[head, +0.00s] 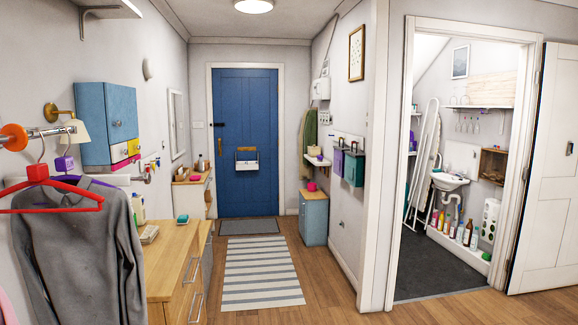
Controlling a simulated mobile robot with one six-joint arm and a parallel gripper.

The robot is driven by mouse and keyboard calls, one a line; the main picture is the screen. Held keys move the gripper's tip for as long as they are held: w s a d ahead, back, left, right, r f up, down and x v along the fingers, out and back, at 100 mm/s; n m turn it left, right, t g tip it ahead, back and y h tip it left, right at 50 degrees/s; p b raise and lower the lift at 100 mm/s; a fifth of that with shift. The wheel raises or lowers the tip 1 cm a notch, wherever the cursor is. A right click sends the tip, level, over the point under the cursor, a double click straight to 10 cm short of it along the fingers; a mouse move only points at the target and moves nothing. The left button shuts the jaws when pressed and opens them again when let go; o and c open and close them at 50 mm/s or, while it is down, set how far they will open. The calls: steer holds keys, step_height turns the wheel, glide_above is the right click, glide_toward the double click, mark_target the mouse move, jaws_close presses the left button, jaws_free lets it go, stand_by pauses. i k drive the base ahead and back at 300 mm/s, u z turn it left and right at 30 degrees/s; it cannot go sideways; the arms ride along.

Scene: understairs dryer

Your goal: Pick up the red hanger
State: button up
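The red hanger (52,205) hangs by its hook from a metal rail (45,133) at the left edge of the head view. Its red neck block (37,172) sits just below the hook, and its left end reaches the picture edge. A purple hanger (66,164) hangs close behind it. A dark grey garment (80,260) hangs just behind the red hanger, seemingly on the purple one. The red hanger itself looks bare. My gripper is not in view.
A wooden-topped chest (173,260) stands right of the garment. An orange knob (13,137) ends the rail's near part. A blue wall cabinet (106,123) and a lamp (75,131) are behind. Free floor runs past the striped rug (262,272) to the blue door (246,142).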

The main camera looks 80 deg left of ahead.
mark_target(37, 173)
steer(key=u, duration=1.6)
steer(key=i, duration=3.1)
steer(key=u, duration=3.55)
steer(key=i, duration=0.7)
steer(key=u, duration=0.05)
